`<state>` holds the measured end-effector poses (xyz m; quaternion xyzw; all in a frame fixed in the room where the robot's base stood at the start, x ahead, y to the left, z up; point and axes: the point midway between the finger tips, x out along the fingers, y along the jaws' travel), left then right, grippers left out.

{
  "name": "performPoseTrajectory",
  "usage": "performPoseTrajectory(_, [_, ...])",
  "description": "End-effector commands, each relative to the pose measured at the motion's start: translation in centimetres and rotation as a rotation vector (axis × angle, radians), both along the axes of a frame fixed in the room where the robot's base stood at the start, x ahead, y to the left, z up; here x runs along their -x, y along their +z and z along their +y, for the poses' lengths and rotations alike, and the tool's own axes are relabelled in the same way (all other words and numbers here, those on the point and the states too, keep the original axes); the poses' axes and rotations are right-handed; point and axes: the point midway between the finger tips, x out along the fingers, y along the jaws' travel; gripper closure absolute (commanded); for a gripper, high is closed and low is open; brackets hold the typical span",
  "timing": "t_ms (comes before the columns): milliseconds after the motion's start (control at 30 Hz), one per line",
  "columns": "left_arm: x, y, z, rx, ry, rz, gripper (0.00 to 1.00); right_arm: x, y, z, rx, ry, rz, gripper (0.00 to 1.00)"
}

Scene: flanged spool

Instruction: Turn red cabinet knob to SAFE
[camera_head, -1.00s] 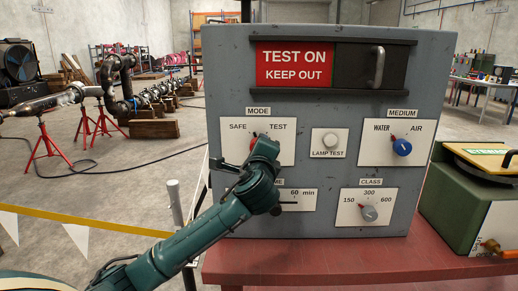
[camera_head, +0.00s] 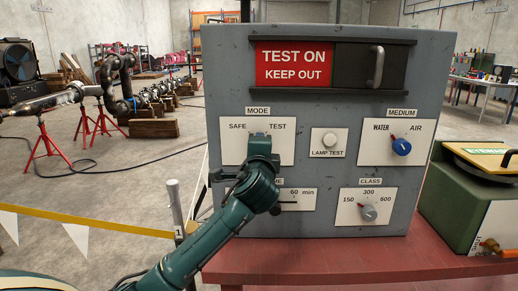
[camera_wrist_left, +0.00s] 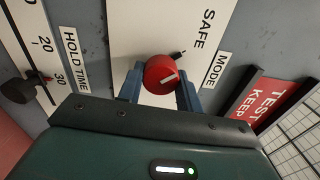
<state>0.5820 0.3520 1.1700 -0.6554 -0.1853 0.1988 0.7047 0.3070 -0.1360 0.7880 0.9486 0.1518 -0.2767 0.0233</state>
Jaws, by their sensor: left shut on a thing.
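The grey cabinet (camera_head: 225,75) has a white MODE plate (camera_head: 284,150) with SAFE at left and TEST at right. My left gripper (camera_head: 258,140) is in front of this plate and hides the red knob in the head view. In the left wrist view, the round red knob (camera_wrist_left: 160,75) sits between my two blue fingers (camera_wrist_left: 159,88), which are shut on its sides. A white line on the knob points toward the MODE label, to one side of a dark mark near SAFE (camera_wrist_left: 201,28). TEST is hidden in the wrist view.
A blue MEDIUM knob (camera_head: 402,148), a LAMP TEST button (camera_head: 330,141) and a grey CLASS knob (camera_head: 369,212) are on the same face. The black HOLD TIME lever (camera_wrist_left: 18,90) is close below my gripper. The cabinet stands on a red table (camera_head: 330,258).

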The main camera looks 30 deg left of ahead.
Motion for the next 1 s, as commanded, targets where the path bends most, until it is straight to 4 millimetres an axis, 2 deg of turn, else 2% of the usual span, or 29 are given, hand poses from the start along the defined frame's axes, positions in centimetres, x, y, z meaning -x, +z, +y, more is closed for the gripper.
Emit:
performPoseTrajectory(133, [0.0, -0.1, 0.0, 0.004, -0.001, 0.0, 0.88, 0.0, 0.1, 0.0, -0.001, 0.0, -0.003, 0.64])
performPoseTrajectory(167, [0.0, -0.1, 0.0, 0.004, -0.001, 0.0, 0.64, 0.0, 0.1, 0.0, -0.001, 0.0, -0.003, 0.64])
performPoseTrajectory(400, [0.0, 0.0, 0.0, 0.003, -0.001, 0.001, 0.44, 0.0, 0.2, 0.0, -0.001, 0.0, -0.004, 0.64])
performPoseTrajectory(767, [0.6, -0.1, -0.4, 0.001, -0.001, 0.0, 0.43, 0.0, 0.0, 0.0, -0.001, 0.001, -0.003, 0.64])
performPoseTrajectory(867, [1.7, -0.1, -1.2, 0.0, -0.003, -0.001, 0.43, 0.0, -0.2, 0.0, -0.001, 0.001, -0.003, 0.64])
performPoseTrajectory(1000, [4.3, -0.2, -2.8, 0.003, -0.005, -0.001, 0.43, 0.0, -0.5, 0.1, -0.003, 0.003, -0.006, 0.64])
